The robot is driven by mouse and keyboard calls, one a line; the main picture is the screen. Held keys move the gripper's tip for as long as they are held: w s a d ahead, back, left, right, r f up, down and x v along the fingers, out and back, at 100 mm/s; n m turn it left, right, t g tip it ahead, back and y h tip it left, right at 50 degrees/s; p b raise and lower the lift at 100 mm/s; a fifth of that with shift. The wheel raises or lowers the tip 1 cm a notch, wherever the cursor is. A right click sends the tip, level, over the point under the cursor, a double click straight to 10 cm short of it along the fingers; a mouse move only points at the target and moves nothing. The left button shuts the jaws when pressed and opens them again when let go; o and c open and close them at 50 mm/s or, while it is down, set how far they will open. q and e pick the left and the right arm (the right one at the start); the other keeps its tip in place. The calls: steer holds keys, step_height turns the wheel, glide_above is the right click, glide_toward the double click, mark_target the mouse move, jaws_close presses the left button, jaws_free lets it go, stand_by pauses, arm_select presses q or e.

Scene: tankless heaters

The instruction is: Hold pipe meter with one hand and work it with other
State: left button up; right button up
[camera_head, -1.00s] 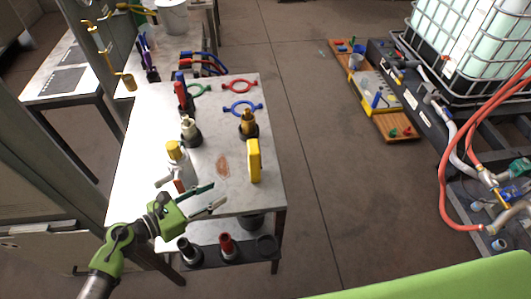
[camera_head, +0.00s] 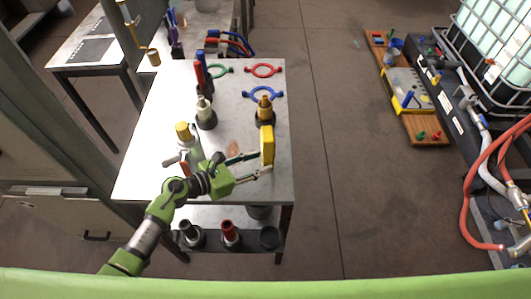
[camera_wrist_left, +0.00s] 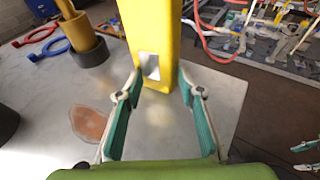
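A yellow upright block (camera_head: 267,145), which I take to be the pipe meter, stands near the right edge of the grey table (camera_head: 145,180). In the left wrist view the block (camera_wrist_left: 153,40) has a small grey window low on its face. My left gripper (camera_head: 263,162) is open at the block's lower part. In the left wrist view its teal fingertips (camera_wrist_left: 160,78) are on either side of the block, with visible gaps. Teal fingers at the right edge of the left wrist view seem to be my right gripper (camera_wrist_left: 304,156), apart from each other and empty.
Several bottle-like fittings, including one with a yellow top (camera_head: 188,143), stand left of the block. A dark holder (camera_head: 264,117) with a brass fitting is behind it. Blue (camera_head: 263,93) and red (camera_head: 263,70) rings lie farther back. Open floor lies right of the table.

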arm_select(q)
steer(key=shift+x, duration=1)
arm_select(e)
steer(key=shift+w+d+f, duration=0.1)
steer(key=shift+d+f, duration=0.25)
steer(key=shift+f, duration=0.1)
arm_select(q)
steer(key=shift+c, duration=0.4)
jaws_close()
steer(key=o, duration=0.7)
jaws_free()
arm_select(e)
steer(key=shift+a, duration=0.1)
